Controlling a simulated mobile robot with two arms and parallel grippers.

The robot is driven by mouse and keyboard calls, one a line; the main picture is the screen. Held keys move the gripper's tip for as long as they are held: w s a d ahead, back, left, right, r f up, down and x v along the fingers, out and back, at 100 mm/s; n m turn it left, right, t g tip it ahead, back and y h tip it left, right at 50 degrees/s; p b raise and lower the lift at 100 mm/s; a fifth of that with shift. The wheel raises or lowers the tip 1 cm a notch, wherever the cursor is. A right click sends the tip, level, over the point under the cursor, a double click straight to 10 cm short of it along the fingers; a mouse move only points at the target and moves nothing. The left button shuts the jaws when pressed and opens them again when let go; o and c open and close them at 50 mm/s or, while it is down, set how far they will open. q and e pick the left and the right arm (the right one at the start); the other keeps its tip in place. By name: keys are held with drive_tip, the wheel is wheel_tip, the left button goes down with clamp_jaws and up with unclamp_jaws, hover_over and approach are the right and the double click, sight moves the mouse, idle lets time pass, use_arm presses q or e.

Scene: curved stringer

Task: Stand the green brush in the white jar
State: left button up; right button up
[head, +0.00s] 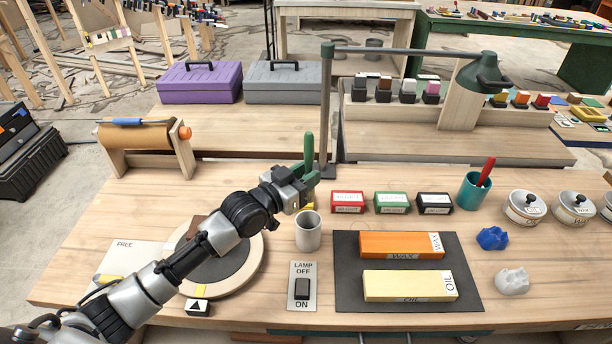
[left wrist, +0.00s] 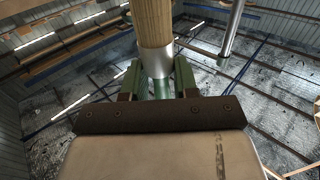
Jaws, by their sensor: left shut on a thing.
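The green brush (head: 308,149) is held upright by my left gripper (head: 311,178), its green handle sticking up above the fingers. In the left wrist view my left gripper (left wrist: 157,82) is shut on it; a silver band and a tan cylindrical part (left wrist: 155,25) show beyond the green fingers. The white jar (head: 308,234) stands upright on the bench, just below the gripper in the head view. The brush's lower end is mostly hidden by the gripper, and I cannot tell whether it is over or behind the jar's mouth. My right gripper is not in view.
A lamp post (head: 325,115) rises close behind the gripper. Red, green and black boxes (head: 391,203) and a teal cup (head: 472,193) stand to the right. A dark mat (head: 346,262) with two blocks lies right of the jar. A lamp switch (head: 302,288) lies in front.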

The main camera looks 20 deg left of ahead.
use_arm(q)
wheel_tip(320, 180, down, 2)
drive_tip(key=shift+b, duration=0.8)
wheel_tip(320, 180, down, 4)
drive_tip(key=b, duration=0.3)
drive_tip(key=shift+b, duration=0.4)
drive_tip(key=shift+f+b, duration=2.55)
drive_tip(key=shift+f, duration=1.05)
drive_tip(key=o, duration=1)
